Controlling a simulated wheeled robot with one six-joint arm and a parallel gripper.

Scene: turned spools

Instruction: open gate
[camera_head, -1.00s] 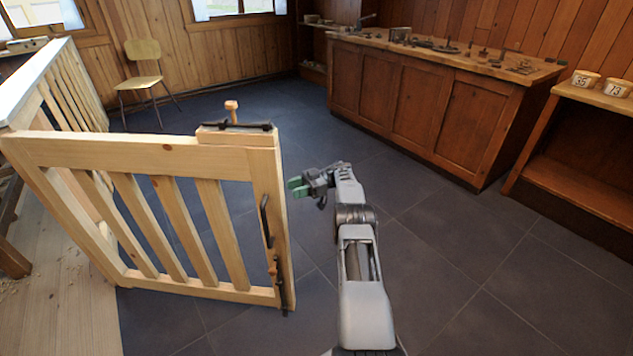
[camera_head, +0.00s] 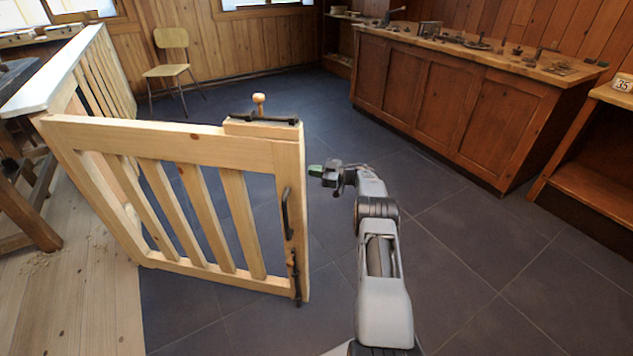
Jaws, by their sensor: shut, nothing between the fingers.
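The gate (camera_head: 188,147) is a pale wooden frame with slanted slats, standing upright in the left half of the view. Its left edge is by a railing, and its right edge stands free over the dark tiles. A black pull handle (camera_head: 287,213) and a dark bolt (camera_head: 296,277) are on its right stile. A wooden block with a dark latch bar and a knob (camera_head: 259,104) sits on its top right corner. My gripper (camera_head: 317,171), with green fingertips, is shut and empty. It is just right of the gate's free edge; I cannot tell whether it touches.
A white-topped slatted railing (camera_head: 62,68) runs back at the left. A chair (camera_head: 173,65) stands at the back wall. A long wooden cabinet (camera_head: 450,95) with tools and a shelf unit (camera_head: 590,160) line the right side. The dark tiled floor (camera_head: 480,265) between is clear.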

